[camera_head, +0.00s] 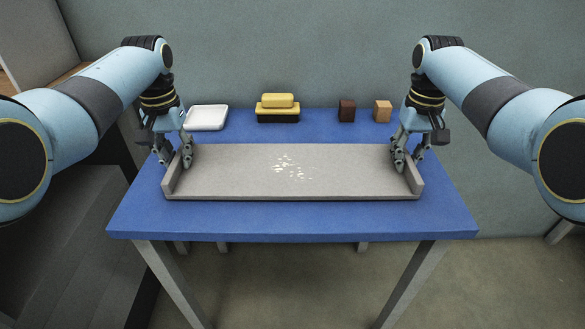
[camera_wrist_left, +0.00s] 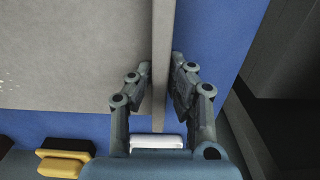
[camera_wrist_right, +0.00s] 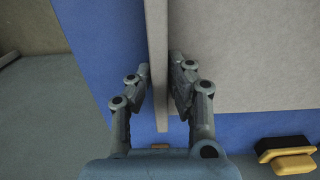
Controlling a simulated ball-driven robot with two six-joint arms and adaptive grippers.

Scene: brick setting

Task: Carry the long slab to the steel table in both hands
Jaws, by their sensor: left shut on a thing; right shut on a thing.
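The long slab (camera_head: 240,178) is a grey tray-like board with a raised wall at each end and pale flecks near its middle. It lies level over the blue table (camera_head: 290,220); I cannot tell whether it touches the top. My left gripper (camera_head: 177,160) is shut on the slab's left end wall, which runs between its fingers in the left wrist view (camera_wrist_left: 161,80). My right gripper (camera_head: 408,163) is shut on the right end wall, also between its fingers in the right wrist view (camera_wrist_right: 160,80). No steel table is clearly identifiable.
Along the blue table's back stand a white dish (camera_head: 206,118), a yellow and black stacked thing (camera_head: 278,108), a dark brown block (camera_head: 346,111) and a light brown block (camera_head: 382,111). A wall is close behind. Dark grey steps or ledges (camera_head: 70,220) are at the left.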

